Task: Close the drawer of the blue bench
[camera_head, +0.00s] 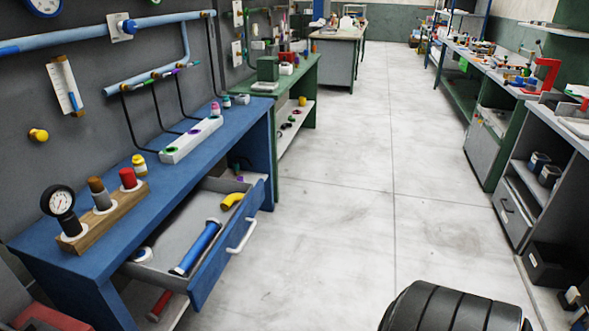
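The blue bench (90,214) stands along the left wall. Its drawer (230,246) is pulled well out over the floor, with a white handle (241,237) on the blue front. Inside the drawer lie a blue cylinder (200,246) with pale ends, a yellow bent piece (232,200) and a small round white part (142,254) near the left. Neither of my grippers is in view.
On the bench top stand a wooden block with a gauge (62,202), a yellow bottle (139,165) and a white manifold (192,140). The grey floor (340,210) right of the drawer is clear. A dark ribbed shape (450,306) fills the bottom right.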

